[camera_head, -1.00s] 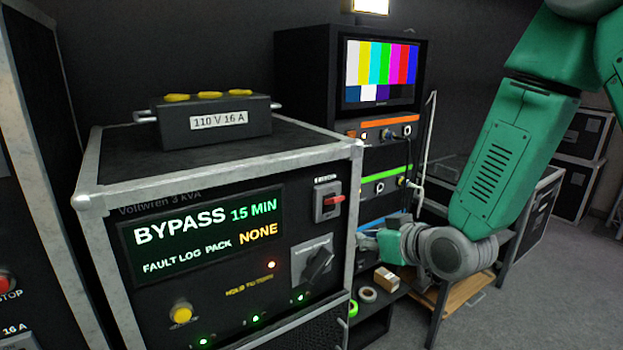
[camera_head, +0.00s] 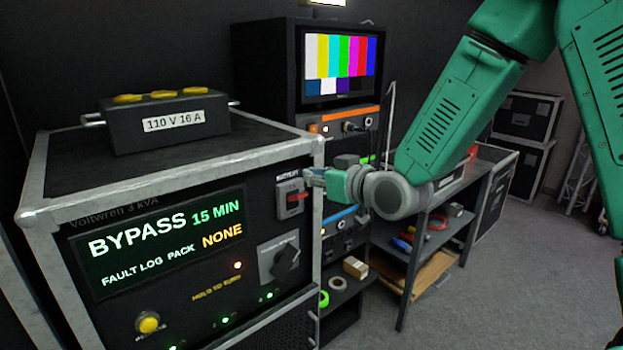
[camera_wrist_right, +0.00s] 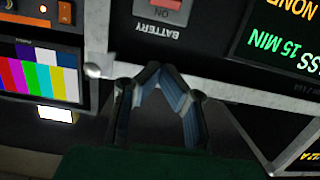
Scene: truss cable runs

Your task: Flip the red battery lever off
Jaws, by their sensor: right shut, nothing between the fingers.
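The red battery lever (camera_head: 297,197) sits on a light switch plate (camera_head: 290,205) at the upper right of the power unit's front panel. In the wrist view, which is upside down, part of the red lever (camera_wrist_right: 172,3) shows at the top edge beside an "ON" mark and the word "BATTERY". My right gripper (camera_head: 313,178) is shut and empty, just right of the lever plate near the case's corner edge. In the wrist view its fingertips (camera_wrist_right: 160,68) come together short of the panel; I cannot tell whether they touch anything. My left gripper is out of view.
The power unit's display (camera_head: 165,240) reads BYPASS 15 MIN, PACK NONE. A black rotary knob (camera_head: 286,261) and a yellow button (camera_head: 148,322) share the panel. A metal-edged case corner (camera_head: 317,240) stands close to the gripper. A monitor rack (camera_head: 270,75) is behind.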

